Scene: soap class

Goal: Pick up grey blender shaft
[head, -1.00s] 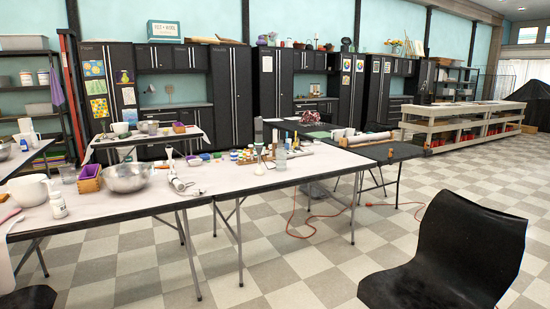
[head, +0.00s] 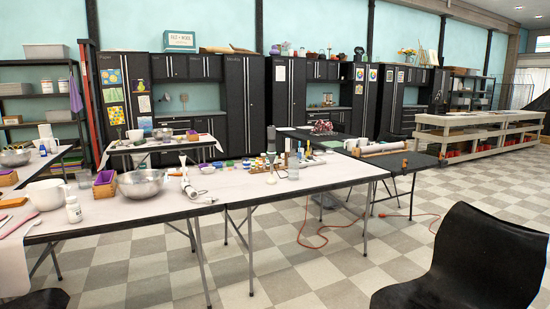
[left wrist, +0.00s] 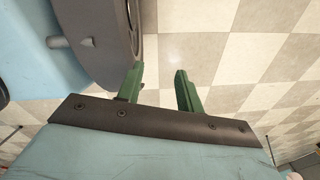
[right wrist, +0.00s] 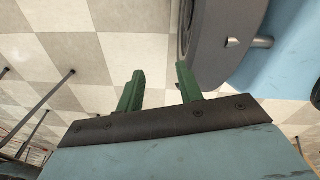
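A pale hand-blender-like item (head: 190,189) lies on the white-topped table (head: 240,193), just right of a metal bowl. A slim upright piece with a flared top (head: 183,160) stands beside it. Both are small here, and I cannot tell for sure which part is the grey blender shaft. My left gripper (left wrist: 158,70) is open and empty above the checkered floor, in the left wrist view. My right gripper (right wrist: 159,68) is open and empty above the floor, in the right wrist view. Neither gripper shows in the head view, and both are away from the table items.
Several small jars stand farther right. A black chair (head: 465,265) stands at front right. Floor in front of the table is clear.

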